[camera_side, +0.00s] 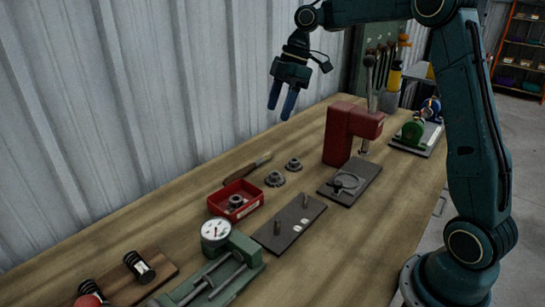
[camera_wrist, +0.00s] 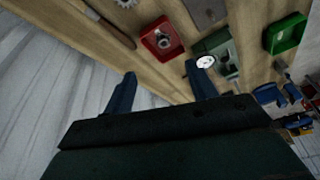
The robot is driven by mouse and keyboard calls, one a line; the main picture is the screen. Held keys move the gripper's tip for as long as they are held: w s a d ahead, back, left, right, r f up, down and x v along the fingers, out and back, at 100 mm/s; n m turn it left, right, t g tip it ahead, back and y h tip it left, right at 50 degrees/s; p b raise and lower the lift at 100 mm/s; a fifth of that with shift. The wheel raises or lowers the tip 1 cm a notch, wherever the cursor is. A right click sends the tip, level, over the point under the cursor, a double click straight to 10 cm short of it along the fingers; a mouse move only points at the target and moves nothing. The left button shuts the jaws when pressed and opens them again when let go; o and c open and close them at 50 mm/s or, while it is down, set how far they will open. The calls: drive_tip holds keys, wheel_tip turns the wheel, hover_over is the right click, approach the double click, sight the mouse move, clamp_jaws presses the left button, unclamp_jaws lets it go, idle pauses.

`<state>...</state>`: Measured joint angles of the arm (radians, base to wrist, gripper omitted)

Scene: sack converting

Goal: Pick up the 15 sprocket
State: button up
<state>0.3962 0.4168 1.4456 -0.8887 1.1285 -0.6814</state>
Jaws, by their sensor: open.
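Three grey toothed sprockets show in the side view. One sprocket (camera_side: 274,179) lies on the bench behind the red tray, and a smaller-looking one (camera_side: 293,164) lies just beyond it. A third sprocket (camera_side: 236,201) sits inside the red tray (camera_side: 217,209); it also shows in the wrist view (camera_wrist: 164,41). I cannot read any tooth number, so I cannot tell which is the 15 sprocket. My gripper (camera_side: 279,113) is open and empty, high above the bench near the corrugated wall. Its two fingers show apart in the wrist view (camera_wrist: 160,70).
A wooden-handled tool (camera_side: 247,170) lies beside the sprockets. A dark plate with two pins (camera_side: 280,232), a green fixture with dial gauge (camera_side: 235,249) and a tall red press (camera_side: 346,138) stand around them. The corrugated wall (camera_side: 130,100) is close behind.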

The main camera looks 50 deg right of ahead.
drive_tip(key=w+d+f+n+g, duration=0.1)
drive_tip(key=w+d+f+n, duration=0.3)
drive_tip(key=d+f, duration=0.5)
wheel_tip(320, 180, down, 2)
drive_tip(key=shift+d+f+n+y, duration=0.1)
drive_tip(key=shift+d+n+y, duration=0.3)
drive_tip(key=shift+n, duration=0.2)
drive_tip(key=shift+w+a+f, duration=0.15)
drive_tip(key=shift+a, duration=0.05)
approach(273, 181)
drive_tip(key=shift+w+d+f, duration=0.15)
drive_tip(key=shift+w+f, duration=0.05)
drive_tip(key=shift+f, duration=0.3)
drive_tip(key=shift+w+d+f, duration=0.15)
drive_tip(key=shift+d+f, duration=0.05)
drive_tip(key=shift+f, duration=0.3)
drive_tip(key=shift+x, duration=2.55)
drive_tip(key=shift+w, duration=0.1)
drive_tip(key=shift+r, duration=0.1)
drive_tip(key=c, duration=1.2)
